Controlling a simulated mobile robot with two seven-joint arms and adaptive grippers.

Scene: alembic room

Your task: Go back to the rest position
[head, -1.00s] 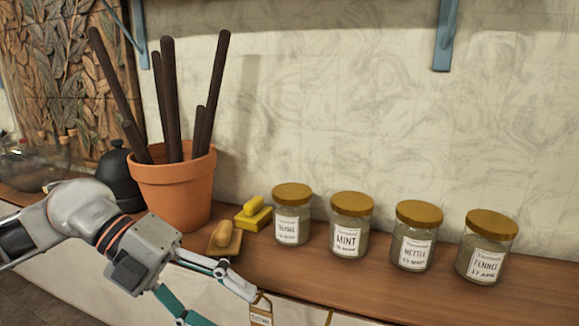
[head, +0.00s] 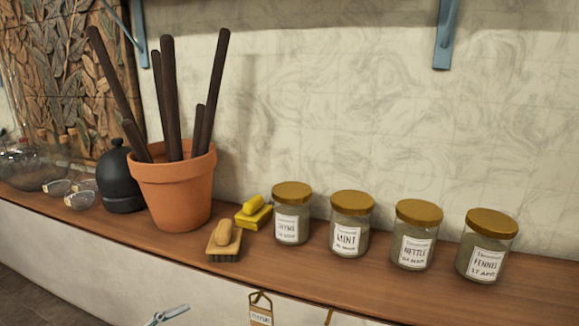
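My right gripper is not in view. Nothing is seen held. The wooden shelf (head: 330,274) runs across the picture above the visible fingertip, and the fingertip is apart from the things on it.
On the shelf stand a terracotta pot (head: 176,190) with dark rods, a black lidded vessel (head: 120,180), a wooden brush (head: 224,240), a yellow block (head: 254,212) and several labelled jars (head: 352,222). Tags (head: 261,312) hang from the front. Glassware (head: 82,197) is at left.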

